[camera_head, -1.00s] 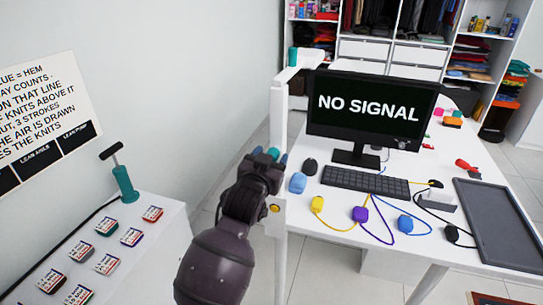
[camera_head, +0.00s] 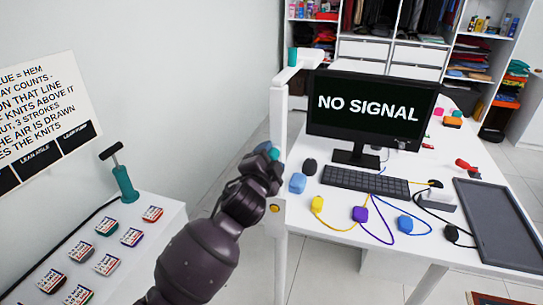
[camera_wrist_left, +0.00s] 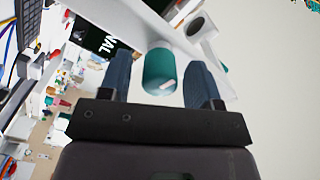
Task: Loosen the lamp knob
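The lamp is a tall white post (camera_head: 279,120) with a short arm at its top, beside the desk's left edge. In the left wrist view its teal knob (camera_wrist_left: 160,72), with a white mark on its end, lies between my two blue fingers. My left gripper (camera_wrist_left: 158,88) is open, with a visible gap on each side of the knob. In the head view my left gripper (camera_head: 264,155) is at the post at mid-height and largely hides the knob. My right gripper is in neither view.
The white desk (camera_head: 310,222) right of the post holds a monitor (camera_head: 366,108), a keyboard (camera_head: 364,181), coloured mice with cables and a grey tray (camera_head: 500,225). At left, a white cabinet (camera_head: 150,245) carries a teal pump (camera_head: 124,184) and several labelled blocks.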

